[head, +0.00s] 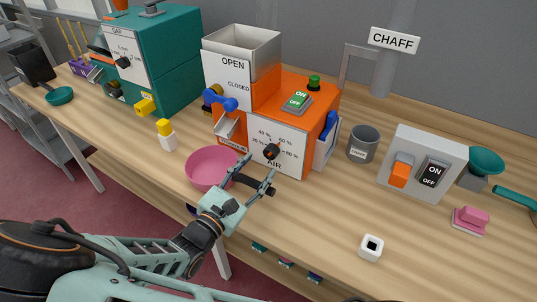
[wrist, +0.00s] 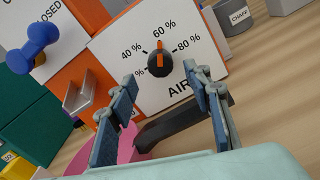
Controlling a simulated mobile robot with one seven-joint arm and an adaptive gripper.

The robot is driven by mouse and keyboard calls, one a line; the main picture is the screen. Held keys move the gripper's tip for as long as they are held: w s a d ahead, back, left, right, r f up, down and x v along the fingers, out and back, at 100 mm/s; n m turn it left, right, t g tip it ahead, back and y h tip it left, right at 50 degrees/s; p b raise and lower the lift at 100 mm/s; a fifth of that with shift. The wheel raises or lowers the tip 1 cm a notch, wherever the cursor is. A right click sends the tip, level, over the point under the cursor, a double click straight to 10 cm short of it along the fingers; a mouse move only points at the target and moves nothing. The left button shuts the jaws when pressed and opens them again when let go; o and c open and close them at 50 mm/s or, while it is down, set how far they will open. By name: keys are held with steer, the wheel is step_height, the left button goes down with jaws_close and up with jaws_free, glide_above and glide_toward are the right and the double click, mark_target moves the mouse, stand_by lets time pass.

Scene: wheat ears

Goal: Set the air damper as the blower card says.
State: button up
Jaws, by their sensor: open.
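The air damper is a black knob with an orange pointer (wrist: 160,62) on a white AIR panel (wrist: 111,42). In the wrist view the pointer stands near the 60 % mark. The knob also shows in the head view (head: 272,152), on the front of the orange blower (head: 311,91). My gripper (head: 259,181) is open and empty in front of the panel, apart from the knob. In the wrist view its fingers (wrist: 164,90) frame the knob from below. I cannot make out a blower card in either view.
A pink bowl (head: 201,168) sits just left of my gripper. A grey CHAFF cup (head: 363,143) and a grey ON/OFF switch box (head: 430,150) stand right of the blower. A blue OPEN/CLOSED lever (head: 222,100) projects at its left.

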mark_target(269, 155)
steer(key=x, duration=0.5)
steer(key=shift+w+d, duration=0.15)
steer(key=shift+w, duration=0.1)
steer(key=c, duration=1.1)
steer(key=shift+r+p, duration=0.15)
steer(key=shift+p, duration=0.4)
